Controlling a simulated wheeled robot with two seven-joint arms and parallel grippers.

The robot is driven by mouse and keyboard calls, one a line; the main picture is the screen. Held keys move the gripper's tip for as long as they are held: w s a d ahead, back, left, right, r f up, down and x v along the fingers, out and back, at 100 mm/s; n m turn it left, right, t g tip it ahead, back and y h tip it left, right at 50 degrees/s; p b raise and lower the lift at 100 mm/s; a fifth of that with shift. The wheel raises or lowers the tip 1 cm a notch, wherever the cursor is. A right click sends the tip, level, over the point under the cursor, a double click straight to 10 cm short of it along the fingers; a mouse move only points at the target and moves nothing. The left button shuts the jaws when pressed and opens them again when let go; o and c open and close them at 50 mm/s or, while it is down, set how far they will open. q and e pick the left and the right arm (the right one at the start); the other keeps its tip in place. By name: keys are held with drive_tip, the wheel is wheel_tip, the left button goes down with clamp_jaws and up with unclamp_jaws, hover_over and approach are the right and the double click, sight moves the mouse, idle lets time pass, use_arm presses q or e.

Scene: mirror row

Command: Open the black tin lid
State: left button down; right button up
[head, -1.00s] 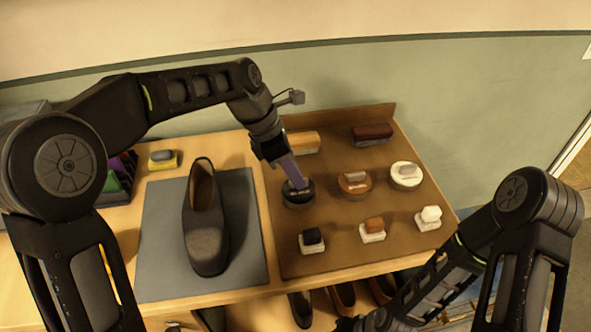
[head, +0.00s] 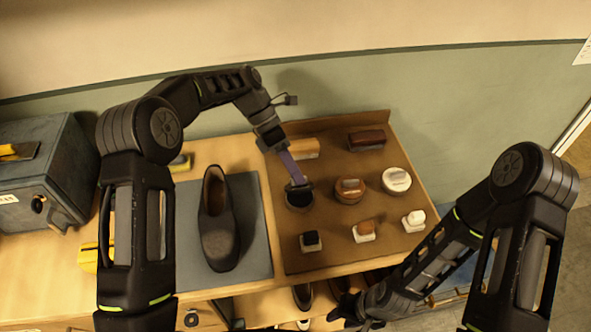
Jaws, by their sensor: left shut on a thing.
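The black tin (head: 297,203) stands on the brown board at its left side, and a dark round surface shows inside its rim. Its black lid (head: 302,186) is just above the tin's far edge, in my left gripper (head: 295,177). The purple-grey fingers of that gripper are shut on the lid and point down at it. They hide part of the lid, and the gap between lid and tin is small. My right gripper (head: 350,308) is low, in front of the table edge, away from the tin; its fingers are too dark to read.
The brown board (head: 336,252) also holds a brown tin (head: 350,190), a white tin (head: 397,180), small brushes in front and larger brushes behind. A dark shoe (head: 218,222) stands on a grey mat (head: 255,235) to the left. A grey box (head: 45,165) is at far left.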

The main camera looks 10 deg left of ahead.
use_arm(q)
drive_tip(key=c, duration=1.5)
unclamp_jaws()
